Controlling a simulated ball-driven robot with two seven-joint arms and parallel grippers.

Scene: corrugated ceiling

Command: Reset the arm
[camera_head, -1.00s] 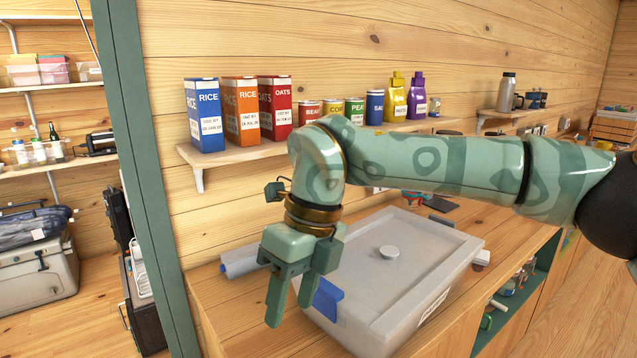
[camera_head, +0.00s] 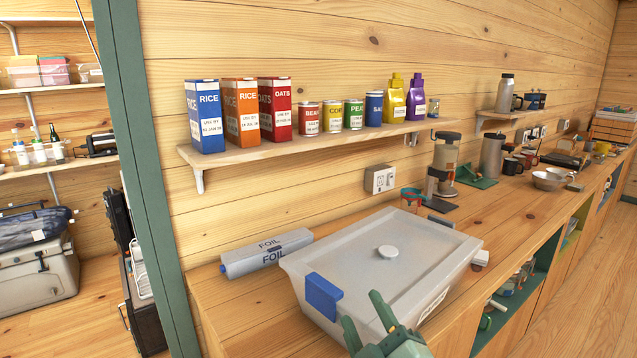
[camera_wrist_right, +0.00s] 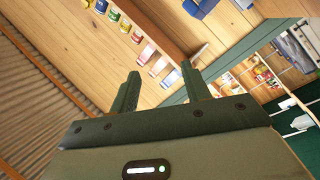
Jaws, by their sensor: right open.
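My right gripper (camera_head: 366,322) shows at the bottom of the head view, low in front of the grey lidded bin (camera_head: 410,262). Its green fingers are apart, with nothing between them. In the right wrist view its two fingers (camera_wrist_right: 162,92) stand open and empty, with the wooden wall, the shelf and the corrugated ceiling beyond. Most of the right arm is out of the head view. My left gripper is not in view.
The bin has a blue latch (camera_head: 323,296) and stands on the wooden counter (camera_head: 225,310). A foil box (camera_head: 267,253) lies behind it. A wall shelf (camera_head: 235,157) holds boxes, cans and bottles. Kitchen items stand farther right. A green post (camera_head: 150,200) rises at left.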

